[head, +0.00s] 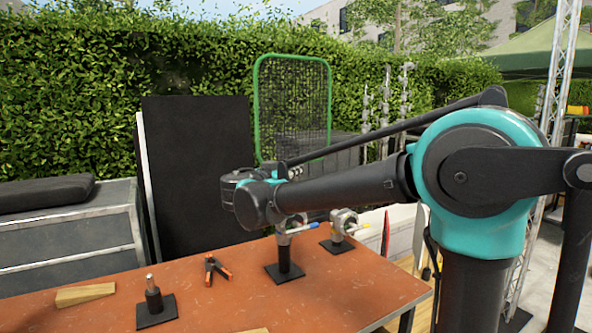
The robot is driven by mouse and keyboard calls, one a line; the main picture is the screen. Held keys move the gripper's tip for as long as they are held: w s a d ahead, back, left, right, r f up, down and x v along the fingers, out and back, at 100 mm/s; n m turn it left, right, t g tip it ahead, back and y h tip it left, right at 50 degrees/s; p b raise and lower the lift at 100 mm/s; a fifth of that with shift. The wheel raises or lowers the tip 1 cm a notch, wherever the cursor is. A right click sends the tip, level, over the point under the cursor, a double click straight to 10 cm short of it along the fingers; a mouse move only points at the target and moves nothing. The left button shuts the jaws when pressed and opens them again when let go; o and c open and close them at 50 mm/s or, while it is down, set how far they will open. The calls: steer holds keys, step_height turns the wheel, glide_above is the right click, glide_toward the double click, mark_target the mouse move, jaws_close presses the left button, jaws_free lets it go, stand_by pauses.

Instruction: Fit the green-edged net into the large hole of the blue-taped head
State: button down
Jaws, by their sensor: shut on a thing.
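The green-edged net (329,90), a dark mesh in a rounded green frame, stands upright beyond my arm, against the hedge. Its lower end is hidden. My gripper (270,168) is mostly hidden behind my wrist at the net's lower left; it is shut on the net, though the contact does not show. The blue-taped head (288,227), grey metal with a blue-taped handle, stands on a black-based post on the orange table (235,300), below my wrist. My arm covers its top, and its large hole cannot be made out. The net is above and apart from this head.
A yellow-taped head (343,222) stands close behind to the right. A bare post (153,298), an orange-tipped clamp (216,270) and a wooden wedge (85,295) are on the table. A black panel (195,165) and a grey case (70,245) stand behind at left.

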steer(key=shift+f, duration=2.15)
steer(key=c, duration=1.5)
jaws_free()
steer(key=shift+o, duration=0.2)
steer(key=v, duration=1.2)
steer(key=shift+a, duration=0.1)
